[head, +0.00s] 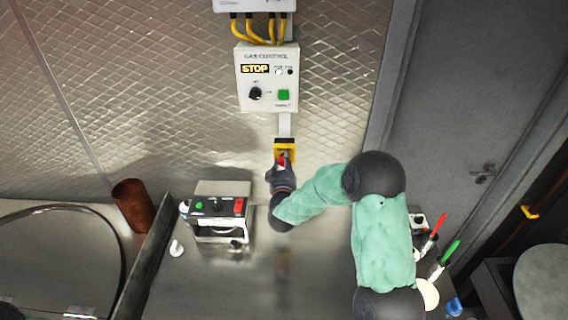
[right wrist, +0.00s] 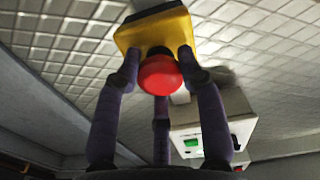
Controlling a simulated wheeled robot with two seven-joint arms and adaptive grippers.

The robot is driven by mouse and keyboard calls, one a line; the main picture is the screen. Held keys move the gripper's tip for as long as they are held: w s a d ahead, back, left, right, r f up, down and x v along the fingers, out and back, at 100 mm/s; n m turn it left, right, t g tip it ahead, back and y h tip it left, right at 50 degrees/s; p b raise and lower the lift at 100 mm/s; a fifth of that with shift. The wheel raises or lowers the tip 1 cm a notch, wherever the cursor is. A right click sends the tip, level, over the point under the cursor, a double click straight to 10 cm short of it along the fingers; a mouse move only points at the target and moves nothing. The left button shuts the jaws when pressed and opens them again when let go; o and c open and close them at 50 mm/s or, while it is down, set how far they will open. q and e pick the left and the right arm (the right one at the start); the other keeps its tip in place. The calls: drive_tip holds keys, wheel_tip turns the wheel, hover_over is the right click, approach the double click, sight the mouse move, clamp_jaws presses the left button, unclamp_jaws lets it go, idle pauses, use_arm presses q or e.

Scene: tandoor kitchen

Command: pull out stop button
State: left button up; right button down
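The red stop button (right wrist: 160,76) is a round mushroom head on a yellow housing (right wrist: 152,28) in the right wrist view. In the head view the yellow housing (head: 285,146) is on the wall below the gas control box, with a bit of red showing. My right gripper (head: 281,168) is at the housing. Its fingers (right wrist: 160,70) are spread around the button, with one on each side and a third below. The side fingertips reach past the button's face close to the housing; I cannot tell whether they touch the button.
The white gas control box (head: 267,78) with a STOP label hangs above. A small steel appliance (head: 222,222) stands left of my right arm. A brown cup (head: 132,204) is further left. Red and green handled utensils (head: 440,250) lie at the right. Counter between is clear.

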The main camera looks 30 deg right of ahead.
drive_tip(key=shift+s+a+f+b, duration=0.15)
drive_tip(key=shift+s+a+b, duration=0.25)
drive_tip(key=shift+s+b, duration=0.2)
drive_tip(key=c, duration=0.8)
unclamp_jaws()
drive_tip(key=shift+o, duration=0.2)
drive_tip(key=shift+s+a, duration=0.1)
drive_tip(key=v, duration=1.2)
